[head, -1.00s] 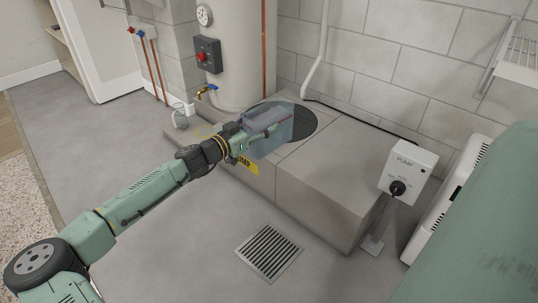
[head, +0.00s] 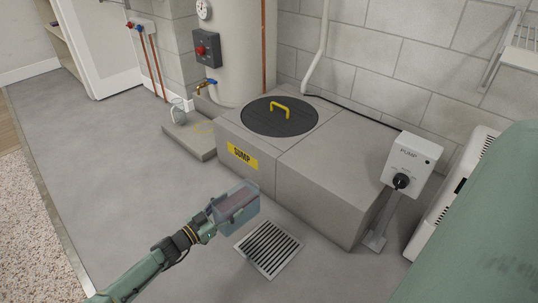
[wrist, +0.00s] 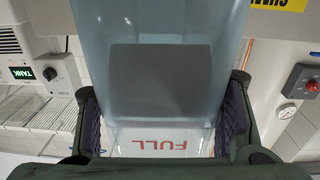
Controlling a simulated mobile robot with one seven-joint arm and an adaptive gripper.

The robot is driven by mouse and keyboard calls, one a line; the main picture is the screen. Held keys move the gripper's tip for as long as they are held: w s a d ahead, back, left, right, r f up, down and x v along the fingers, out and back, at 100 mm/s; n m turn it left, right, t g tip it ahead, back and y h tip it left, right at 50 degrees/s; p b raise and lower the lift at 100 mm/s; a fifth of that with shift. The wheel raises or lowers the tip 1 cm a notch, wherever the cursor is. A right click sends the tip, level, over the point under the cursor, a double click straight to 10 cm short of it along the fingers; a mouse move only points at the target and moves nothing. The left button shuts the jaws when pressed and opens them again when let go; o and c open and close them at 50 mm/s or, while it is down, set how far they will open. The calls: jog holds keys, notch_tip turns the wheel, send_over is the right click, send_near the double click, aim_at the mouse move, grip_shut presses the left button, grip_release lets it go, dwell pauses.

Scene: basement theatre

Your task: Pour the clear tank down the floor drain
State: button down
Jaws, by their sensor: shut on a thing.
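The clear tank (head: 243,200) is a see-through bluish box with a darker grey part inside. My gripper (head: 207,222) is shut on it and holds it up in front of the sump block. In the head view, the tank appears just up and left of the floor drain (head: 268,248), a square metal grate in the floor. In the wrist view, the tank (wrist: 180,35) fills the middle between both fingers of my gripper (wrist: 162,130), and red "FULL" lettering reads upside down. I cannot tell the exact tilt or the water level.
The concrete sump block (head: 320,190) has a round dark lid (head: 280,122) with a yellow handle. A pump control box (head: 408,160) stands on a post at the right. A glass jug (head: 179,112) stands on a low step by the tall cylinder (head: 237,50). Floor left of the drain is clear.

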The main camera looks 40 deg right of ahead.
jog(key=s+a+f+t+b, duration=0.1)
jog(key=s+a+f, duration=0.2)
jog(key=a+f, duration=0.7)
jog(key=shift+f+n, duration=0.3)
jog(key=shift+f, duration=0.5)
jog(key=shift+s+r, duration=0.15)
